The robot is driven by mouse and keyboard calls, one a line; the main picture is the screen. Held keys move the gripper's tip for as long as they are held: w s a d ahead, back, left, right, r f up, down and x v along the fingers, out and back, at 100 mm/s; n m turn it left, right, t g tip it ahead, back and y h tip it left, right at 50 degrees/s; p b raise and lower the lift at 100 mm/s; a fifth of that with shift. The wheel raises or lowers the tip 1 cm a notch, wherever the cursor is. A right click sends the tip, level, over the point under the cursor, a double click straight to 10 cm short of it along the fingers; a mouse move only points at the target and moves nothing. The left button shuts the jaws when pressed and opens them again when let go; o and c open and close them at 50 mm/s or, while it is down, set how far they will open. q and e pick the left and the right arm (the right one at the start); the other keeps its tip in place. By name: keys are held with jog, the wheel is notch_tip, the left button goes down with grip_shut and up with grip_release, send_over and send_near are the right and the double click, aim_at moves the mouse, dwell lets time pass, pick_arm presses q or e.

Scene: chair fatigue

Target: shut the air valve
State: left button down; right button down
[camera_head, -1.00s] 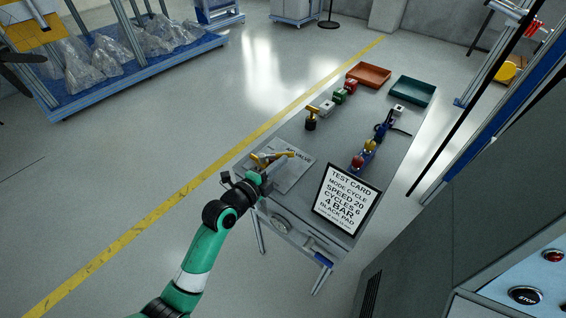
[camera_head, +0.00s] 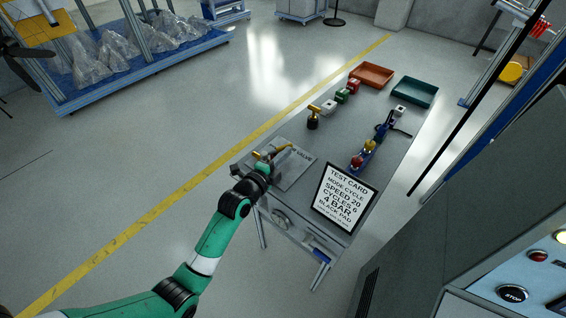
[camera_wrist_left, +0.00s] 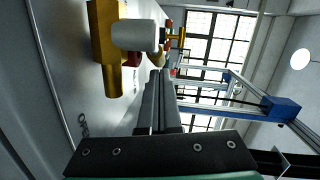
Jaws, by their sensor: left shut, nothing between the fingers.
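The air valve is a brass body with a pale cylindrical piece on it. In the head view its brass part (camera_head: 283,149) shows on a light plate marked VALVE (camera_head: 298,165) at the near left of the grey table. In the left wrist view the brass body (camera_wrist_left: 105,45) and pale cylinder (camera_wrist_left: 137,36) are close, at upper left. My left gripper (camera_head: 268,158) is shut and empty beside the valve; its fingers (camera_wrist_left: 160,100) also show in the wrist view. Whether they touch the valve I cannot tell. The gripper hides part of the valve in the head view. My right gripper is out of view.
A framed test card (camera_head: 343,197) stands right of the valve. Several small parts, an orange tray (camera_head: 372,75) and a green tray (camera_head: 414,91) are farther back. A control panel with a stop button (camera_head: 512,294) is at lower right.

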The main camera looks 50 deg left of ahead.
pick_arm(q)
jog(key=shift+w+a+b, duration=0.45)
jog(key=shift+a+b, duration=0.05)
jog(key=shift+a, duration=0.2)
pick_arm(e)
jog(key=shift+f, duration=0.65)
pick_arm(q)
jog(key=shift+w+a, duration=0.1)
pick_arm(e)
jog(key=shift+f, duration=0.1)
